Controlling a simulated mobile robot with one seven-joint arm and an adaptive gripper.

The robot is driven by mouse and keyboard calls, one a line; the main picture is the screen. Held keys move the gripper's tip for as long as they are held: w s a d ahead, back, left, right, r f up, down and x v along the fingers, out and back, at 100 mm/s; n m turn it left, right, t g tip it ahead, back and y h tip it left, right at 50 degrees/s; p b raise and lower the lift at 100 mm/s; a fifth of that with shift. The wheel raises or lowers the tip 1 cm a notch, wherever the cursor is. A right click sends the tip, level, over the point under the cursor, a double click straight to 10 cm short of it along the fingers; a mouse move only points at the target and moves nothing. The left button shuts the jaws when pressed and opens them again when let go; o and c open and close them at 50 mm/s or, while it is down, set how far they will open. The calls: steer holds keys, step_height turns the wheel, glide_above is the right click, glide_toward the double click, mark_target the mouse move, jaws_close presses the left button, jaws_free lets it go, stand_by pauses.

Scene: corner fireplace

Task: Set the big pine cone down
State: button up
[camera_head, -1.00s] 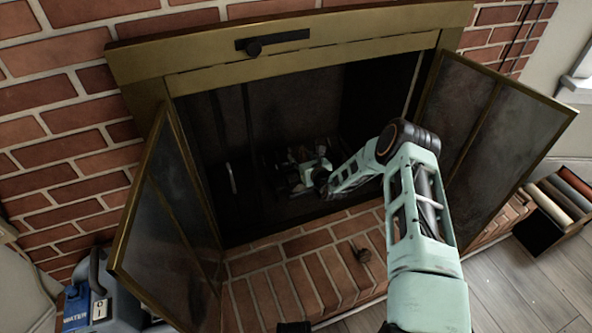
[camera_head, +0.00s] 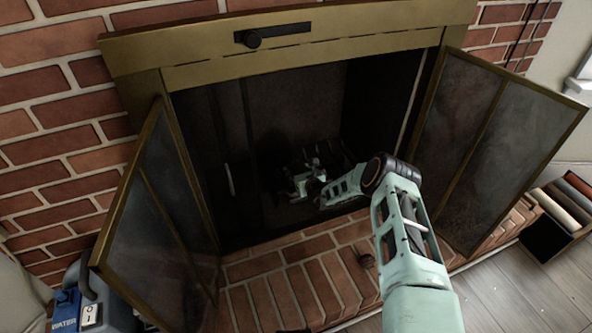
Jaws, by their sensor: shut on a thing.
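My gripper (camera_head: 298,186) is inside the dark fireplace opening, low over the firebox floor. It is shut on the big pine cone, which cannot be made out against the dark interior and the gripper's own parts. Whether the cone touches the floor or grate cannot be told. My arm reaches in from the lower right. A small brown thing, perhaps another pine cone (camera_head: 367,261), lies on the brick hearth (camera_head: 290,290) in front of the opening, apart from my gripper.
The left glass door (camera_head: 150,220) and right glass door (camera_head: 490,140) stand swung open either side. A dark grate (camera_head: 338,155) shows behind the gripper. A blue device (camera_head: 68,302) stands lower left. A box of rolls (camera_head: 560,215) stands right. The brass hood (camera_head: 300,50) edges the top.

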steer(key=shift+f, duration=0.25)
steer(key=o, duration=1.2)
steer(key=shift+c, duration=0.2)
steer(key=shift+r, duration=0.15)
steer(key=shift+r, duration=0.25)
steer(key=p+v, duration=0.5)
steer(key=v, duration=0.5)
steer(key=shift+s+r, duration=0.1)
steer(key=shift+s, duration=0.05)
steer(key=shift+v, duration=0.8)
